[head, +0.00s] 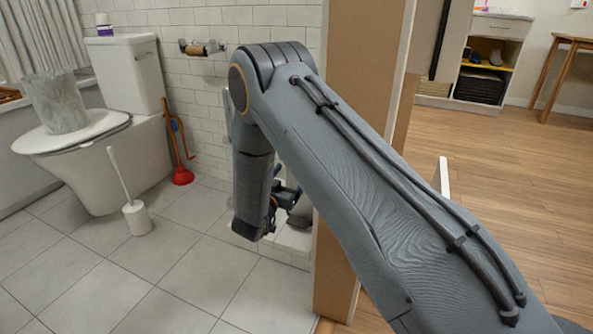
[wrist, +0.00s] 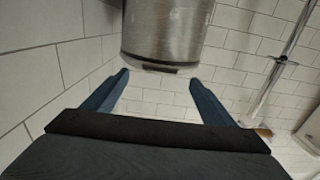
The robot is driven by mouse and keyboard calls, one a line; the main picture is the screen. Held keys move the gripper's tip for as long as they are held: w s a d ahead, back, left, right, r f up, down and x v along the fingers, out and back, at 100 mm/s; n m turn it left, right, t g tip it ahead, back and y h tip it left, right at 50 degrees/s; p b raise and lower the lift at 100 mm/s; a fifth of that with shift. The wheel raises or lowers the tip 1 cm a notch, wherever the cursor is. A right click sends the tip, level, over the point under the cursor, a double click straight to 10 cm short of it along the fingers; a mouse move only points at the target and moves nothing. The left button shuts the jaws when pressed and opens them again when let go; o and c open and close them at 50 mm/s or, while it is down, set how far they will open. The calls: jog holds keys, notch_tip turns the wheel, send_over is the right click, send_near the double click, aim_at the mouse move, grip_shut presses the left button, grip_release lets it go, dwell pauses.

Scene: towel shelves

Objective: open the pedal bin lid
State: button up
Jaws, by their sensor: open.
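The pedal bin, a brushed-metal cylinder (wrist: 165,30), shows at the top middle of the wrist view, cut off by the frame's upper edge. A short dark strip marks its rounded end, which faces my gripper. I cannot tell from this view whether the lid is lifted. My gripper (wrist: 158,80) is open, with its two blue fingers apart and nothing between them. The bin's end lies just beyond the fingertips; contact cannot be made out. In the head view my arm hangs down beside the partition, and its folded links hide most of the gripper and the bin.
A toilet (head: 115,150), a toilet brush (head: 137,215) and a red plunger (head: 182,175) stand to the left. Tiled floor (head: 120,280) in front is clear. A chrome pipe (wrist: 278,70) runs along the wall.

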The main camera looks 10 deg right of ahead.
jog(key=b+x, duration=0.2)
jog(key=x, duration=0.3)
jog(key=shift+w, duration=0.2)
jog(key=shift+d, duration=0.1)
jog(key=c, duration=1.5)
jog(key=shift+r, duration=0.1)
